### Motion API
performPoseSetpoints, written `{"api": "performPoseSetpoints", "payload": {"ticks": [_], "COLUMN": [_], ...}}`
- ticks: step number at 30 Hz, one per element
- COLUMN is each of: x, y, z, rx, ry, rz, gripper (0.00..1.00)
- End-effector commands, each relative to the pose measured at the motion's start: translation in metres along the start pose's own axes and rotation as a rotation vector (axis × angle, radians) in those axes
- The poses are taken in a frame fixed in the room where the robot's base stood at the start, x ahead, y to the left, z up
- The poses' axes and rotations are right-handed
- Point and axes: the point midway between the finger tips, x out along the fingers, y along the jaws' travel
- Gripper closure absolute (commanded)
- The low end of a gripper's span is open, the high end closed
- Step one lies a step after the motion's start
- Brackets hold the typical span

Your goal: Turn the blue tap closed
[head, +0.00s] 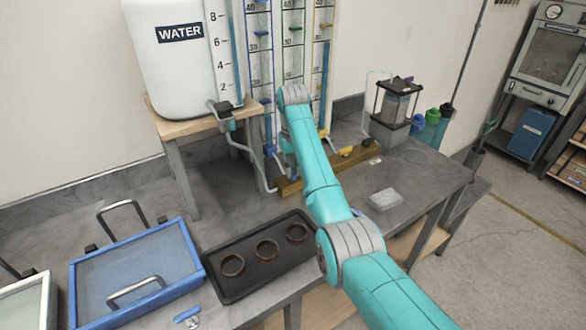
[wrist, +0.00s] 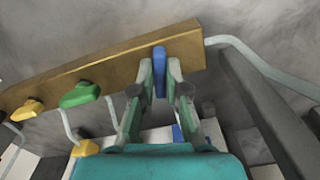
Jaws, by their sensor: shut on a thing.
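The blue tap's handle (wrist: 159,72) is a narrow blue bar in the wrist view, near the right end of the wooden rail. Its long side runs up the picture, across the rail. My gripper (wrist: 160,72) is shut on this handle, with one finger on each side. In the head view the arm reaches over the counter to the gauge tubes, and it hides the blue tap and most of the gripper there.
A green tap (wrist: 80,94) and a yellow tap (wrist: 27,109) sit left along the wooden rail (wrist: 110,67). A grey bar (wrist: 268,110) stands close on the right. The water tank (head: 180,70) on its stand is left of the arm; a black tray (head: 235,290) lies in front.

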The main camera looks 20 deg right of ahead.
Motion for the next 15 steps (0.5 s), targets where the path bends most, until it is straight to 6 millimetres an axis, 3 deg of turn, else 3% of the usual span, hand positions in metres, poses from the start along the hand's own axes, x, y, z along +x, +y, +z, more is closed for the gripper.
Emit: {"api": "performPoseSetpoints", "payload": {"ticks": [15], "x": [-0.0001], "y": [-0.0035], "z": [-0.0009], "rx": [0.491], "ry": [0.000], "rz": [0.000], "gripper": [1.00]}}
